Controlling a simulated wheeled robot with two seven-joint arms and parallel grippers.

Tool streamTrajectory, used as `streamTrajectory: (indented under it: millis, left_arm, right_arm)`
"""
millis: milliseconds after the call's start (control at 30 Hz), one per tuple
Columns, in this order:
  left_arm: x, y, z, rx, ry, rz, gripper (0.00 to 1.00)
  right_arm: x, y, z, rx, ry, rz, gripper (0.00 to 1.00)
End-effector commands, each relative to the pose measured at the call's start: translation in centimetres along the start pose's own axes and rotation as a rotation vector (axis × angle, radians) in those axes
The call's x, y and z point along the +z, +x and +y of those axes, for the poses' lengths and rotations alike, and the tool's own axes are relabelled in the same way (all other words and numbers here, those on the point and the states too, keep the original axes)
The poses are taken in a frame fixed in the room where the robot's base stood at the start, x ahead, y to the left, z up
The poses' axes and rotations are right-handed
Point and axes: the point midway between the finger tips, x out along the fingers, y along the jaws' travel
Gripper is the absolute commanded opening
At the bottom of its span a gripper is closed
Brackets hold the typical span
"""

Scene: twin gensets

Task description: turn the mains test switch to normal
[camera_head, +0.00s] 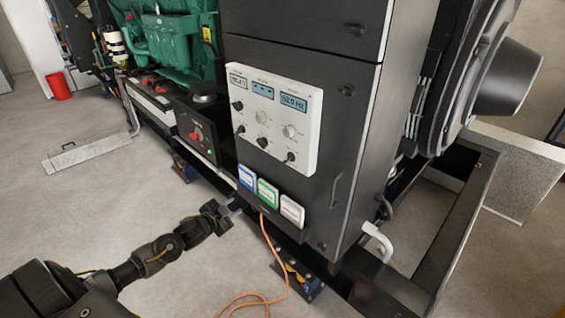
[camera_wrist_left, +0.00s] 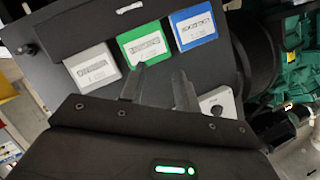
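The white control panel (camera_head: 275,90) sits on the black cabinet's front, with displays on top and several small black and pale grey knobs below. The labels are too small to read, so I cannot tell which knob is the mains test switch. My left gripper (camera_head: 231,204) is below and left of the panel, apart from the knobs. In the left wrist view its two fingers (camera_wrist_left: 157,86) stand apart with nothing held, in front of the blue, green and white labelled blocks. My right gripper is not in view.
The blue block (camera_head: 247,178), green block (camera_head: 268,193) and white block (camera_head: 292,210) line a ledge under the panel. A black box with a red knob (camera_head: 197,134) is left of it. An orange cable (camera_head: 272,250) hangs to the floor. Floor at lower left is clear except for my arm.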

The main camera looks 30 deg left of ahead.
Motion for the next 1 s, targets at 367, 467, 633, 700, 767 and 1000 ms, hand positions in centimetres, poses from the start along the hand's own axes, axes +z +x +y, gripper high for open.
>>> streamTrajectory:
  millis: [367,467,633,700,767,1000]
  left_arm:
    - [-21.8,-7.2,-1.0,0.067,-0.02,0.436,0.32]
    - [-21.7,-7.2,-1.0,0.073,-0.054,0.431,0.32]
    - [-21.9,-6.8,-1.1,0.072,-0.06,0.431,0.32]
    - [-22.3,-6.1,-1.1,0.071,-0.06,0.431,0.32]
    - [-22.7,-5.4,-1.1,0.07,-0.06,0.431,0.32]
    - [-24.6,-1.2,-0.8,0.071,-0.061,0.43,0.32]
  right_arm:
    - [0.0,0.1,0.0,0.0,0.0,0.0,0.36]
    - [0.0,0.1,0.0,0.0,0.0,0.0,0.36]
    - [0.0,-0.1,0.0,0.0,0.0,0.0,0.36]
    - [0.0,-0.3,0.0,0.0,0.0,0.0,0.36]
    - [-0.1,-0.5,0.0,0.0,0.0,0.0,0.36]
    - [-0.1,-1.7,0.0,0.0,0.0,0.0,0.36]
